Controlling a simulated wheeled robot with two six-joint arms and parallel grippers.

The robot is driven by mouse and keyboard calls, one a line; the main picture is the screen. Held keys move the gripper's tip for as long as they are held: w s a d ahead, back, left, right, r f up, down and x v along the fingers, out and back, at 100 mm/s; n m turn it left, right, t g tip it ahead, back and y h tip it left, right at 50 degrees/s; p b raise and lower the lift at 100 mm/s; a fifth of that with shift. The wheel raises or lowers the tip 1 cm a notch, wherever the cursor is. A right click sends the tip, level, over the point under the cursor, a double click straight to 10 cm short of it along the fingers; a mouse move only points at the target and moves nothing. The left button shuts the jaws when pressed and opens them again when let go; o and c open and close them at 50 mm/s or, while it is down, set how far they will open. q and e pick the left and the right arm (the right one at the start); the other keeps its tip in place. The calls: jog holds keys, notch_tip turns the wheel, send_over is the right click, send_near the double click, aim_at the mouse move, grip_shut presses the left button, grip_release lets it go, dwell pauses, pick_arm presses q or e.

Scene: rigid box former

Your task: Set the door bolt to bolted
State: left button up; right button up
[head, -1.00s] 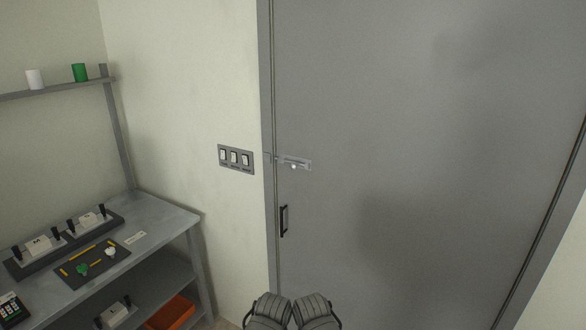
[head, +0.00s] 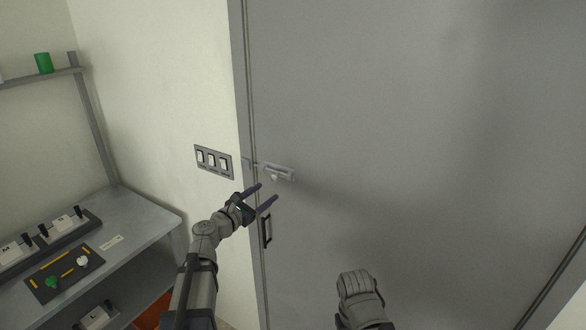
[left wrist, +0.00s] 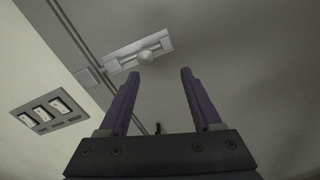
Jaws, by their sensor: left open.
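The door bolt (head: 279,172) is a pale metal slide on the grey door (head: 400,110), near its left edge, with a small round white knob (head: 274,178). A small catch plate (head: 247,164) sits on the frame to its left. My left gripper (head: 267,193) is open and empty, just below the bolt. In the left wrist view the bolt (left wrist: 140,50) and its knob (left wrist: 146,57) show beyond the two purple fingers (left wrist: 155,90), apart from them. A part of my right arm shows at the bottom of the head view; its gripper does not.
A black door handle (head: 266,230) is below the bolt, close to my left gripper. A panel of three switches (head: 214,160) is on the wall to the left. A workbench (head: 150,235) with several items stands at the far left.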

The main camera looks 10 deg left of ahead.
aim_at(272, 178)
pick_arm(q)
jog(key=shift+n+t+y, duration=0.3)
jog(key=shift+n+t, duration=0.1)
jog(key=shift+n, duration=0.4)
jog(key=shift+w+a+r+x, duration=0.15)
jog(key=shift+a+x, duration=0.1)
jog(key=shift+x, duration=1.15)
jog(key=shift+w+a+r+x, duration=0.15)
jog(key=shift+a+x, duration=0.1)
jog(key=shift+x, duration=1.15)
jog(key=shift+a+r+x, duration=0.1)
jog(key=shift+a+x, duration=0.2)
jog(key=shift+x, duration=1.05)
jog(key=shift+c, duration=0.2)
grip_shut()
